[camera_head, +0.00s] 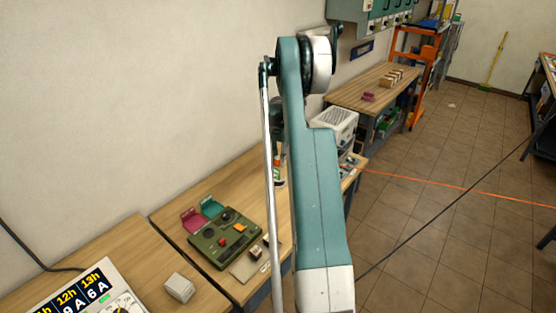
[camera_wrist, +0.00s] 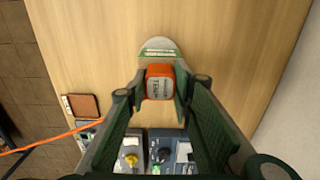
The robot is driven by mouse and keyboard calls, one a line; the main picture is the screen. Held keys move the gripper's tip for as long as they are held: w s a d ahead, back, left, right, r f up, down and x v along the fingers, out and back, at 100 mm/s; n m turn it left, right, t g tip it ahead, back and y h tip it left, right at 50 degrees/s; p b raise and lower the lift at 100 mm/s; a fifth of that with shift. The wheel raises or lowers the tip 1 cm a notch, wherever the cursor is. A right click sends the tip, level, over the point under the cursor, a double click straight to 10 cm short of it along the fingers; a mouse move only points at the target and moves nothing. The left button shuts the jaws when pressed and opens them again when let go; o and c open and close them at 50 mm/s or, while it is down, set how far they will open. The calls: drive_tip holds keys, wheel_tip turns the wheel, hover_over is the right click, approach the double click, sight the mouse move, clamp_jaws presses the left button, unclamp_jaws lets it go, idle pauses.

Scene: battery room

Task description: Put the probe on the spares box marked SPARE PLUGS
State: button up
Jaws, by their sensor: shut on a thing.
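In the wrist view my gripper (camera_wrist: 158,90) is shut on an orange block (camera_wrist: 159,70) with a pale label, its pads against both sides. I cannot tell for sure that this block is the probe; the print is too small to read. A pale rounded piece (camera_wrist: 157,44) with a green strip shows just beyond it, over the wooden bench (camera_wrist: 235,45). I cannot tell whether the two are joined. No marking SPARE PLUGS is readable in either view, so I cannot pick out that spares box. In the head view my arm hides the gripper.
In the head view a green panel (camera_head: 225,239) with knobs stands beside a magenta piece (camera_head: 191,220) and a teal piece (camera_head: 211,207). A white ventilated case (camera_head: 336,121) stands farther back. The wrist view shows grey devices (camera_wrist: 168,150) near the gripper and a brown square (camera_wrist: 83,105).

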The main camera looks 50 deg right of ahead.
sight(278, 158)
drive_tip(key=shift+f, duration=0.1)
drive_tip(key=o, duration=0.9)
wheel_tip(278, 158, up, 12)
drive_tip(key=shift+r, duration=0.15)
idle(0.3)
idle(0.5)
drive_tip(key=shift+a, duration=0.1)
